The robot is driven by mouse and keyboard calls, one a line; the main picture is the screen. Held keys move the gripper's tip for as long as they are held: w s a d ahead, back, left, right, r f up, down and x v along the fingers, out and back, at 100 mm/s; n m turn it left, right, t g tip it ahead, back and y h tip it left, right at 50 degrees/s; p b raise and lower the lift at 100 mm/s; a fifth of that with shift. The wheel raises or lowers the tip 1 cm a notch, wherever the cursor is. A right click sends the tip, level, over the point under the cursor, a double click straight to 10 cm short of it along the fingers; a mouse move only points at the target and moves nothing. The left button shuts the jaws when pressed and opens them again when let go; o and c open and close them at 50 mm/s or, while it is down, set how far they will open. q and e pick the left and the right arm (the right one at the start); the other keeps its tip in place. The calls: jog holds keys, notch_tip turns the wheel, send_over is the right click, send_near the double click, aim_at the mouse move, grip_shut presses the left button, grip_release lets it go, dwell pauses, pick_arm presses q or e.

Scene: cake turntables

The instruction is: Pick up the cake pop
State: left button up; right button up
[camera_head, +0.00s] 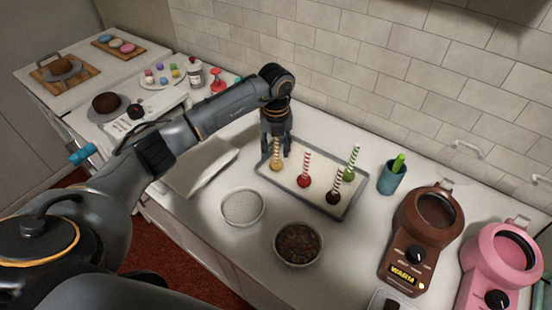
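A tray with a dark rim (326,212) on the counter holds several cake pops with striped sticks. One has a tan ball (275,165), one a red ball (303,181), one a dark brown ball (333,197) and one a green ball (348,175). My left gripper (277,152) points down over the tray's left end. Its fingers look spread, with the tan cake pop's stick between or just in front of them. I cannot tell whether they touch the stick. My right gripper is not in view.
A white-filled bowl (242,207) and a bowl of dark sprinkles (298,245) stand in front of the tray. A teal cup (391,180), a brown warmer (420,240) and a pink warmer (497,262) stand to the right. A tiled wall (400,75) is behind.

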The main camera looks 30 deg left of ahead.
pick_arm(q)
jog(key=shift+f, duration=0.15)
jog(key=shift+c, duration=0.4)
grip_shut()
